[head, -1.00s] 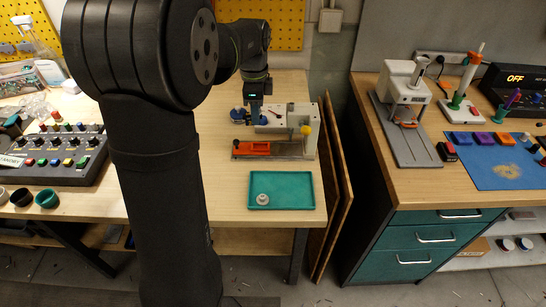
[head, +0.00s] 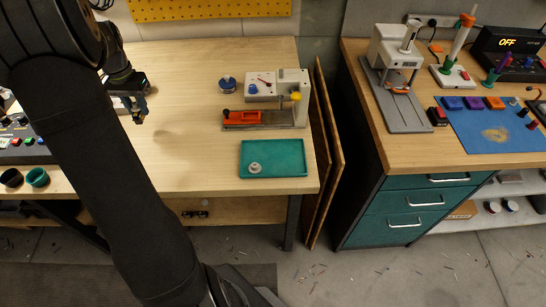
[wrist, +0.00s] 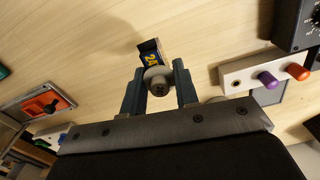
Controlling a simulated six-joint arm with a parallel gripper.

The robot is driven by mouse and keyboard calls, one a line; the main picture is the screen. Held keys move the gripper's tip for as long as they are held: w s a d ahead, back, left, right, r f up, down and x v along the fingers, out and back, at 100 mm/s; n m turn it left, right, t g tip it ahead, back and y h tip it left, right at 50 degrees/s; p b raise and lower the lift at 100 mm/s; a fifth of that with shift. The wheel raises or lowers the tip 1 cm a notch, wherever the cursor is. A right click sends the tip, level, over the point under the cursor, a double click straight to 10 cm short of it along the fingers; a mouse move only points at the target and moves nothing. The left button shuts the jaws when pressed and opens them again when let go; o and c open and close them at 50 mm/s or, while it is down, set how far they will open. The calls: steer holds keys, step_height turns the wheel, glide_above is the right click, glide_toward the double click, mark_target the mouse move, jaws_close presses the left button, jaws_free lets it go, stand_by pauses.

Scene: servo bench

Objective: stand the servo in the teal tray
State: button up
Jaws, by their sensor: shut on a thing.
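My gripper (head: 138,118) hangs above the left part of the wooden bench, apart from the teal tray. In the wrist view its two fingers (wrist: 159,92) are shut on the servo (wrist: 151,50), a small dark body with a yellow-marked label and a grey round disc with a dark centre facing the camera. The servo's lower end is hidden, and it is too small to make out in the head view. The teal tray (head: 288,150) lies flat near the bench's front right corner. A small grey round part (head: 255,168) sits in its left front.
Behind the tray stands a pale tester (head: 285,84) with an orange-topped fixture (head: 245,117). A blue spool-like thing (head: 227,84) stands beside it. In the wrist view a pale box with purple and orange knobs (wrist: 265,76) is at right. Mid-bench is clear.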

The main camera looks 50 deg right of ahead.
steer(key=shift+w+a+f+n, duration=0.1)
steer(key=shift+a+n, duration=0.2)
steer(key=shift+a, duration=0.2)
steer(key=shift+w+a+f+n, duration=0.1)
steer(key=shift+a+n, duration=0.2)
steer(key=shift+a, duration=0.2)
steer(key=shift+s+a, duration=0.15)
steer(key=shift+s, duration=0.1)
steer(key=s+d+r+m, duration=0.2)
steer(key=s+d+m, duration=0.55)
steer(key=s, duration=0.35)
steer(key=s+d+r+m, duration=0.3)
steer(key=s+d+m, duration=0.4)
steer(key=s+d, duration=0.25)
steer(key=s+d+r+m, duration=0.2)
steer(key=s+m, duration=1.2)
steer(key=s, duration=0.9)
steer(key=w+f, duration=0.2)
steer(key=w, duration=0.2)
steer(key=w+f, duration=0.2)
steer(key=w, duration=0.1)
steer(key=w+f, duration=0.3)
steer(key=w, duration=0.1)
steer(key=shift+w+a, duration=0.25)
steer(key=shift+w, duration=0.1)
steer(key=shift+f, duration=2)
steer(key=shift+f, duration=0.1)
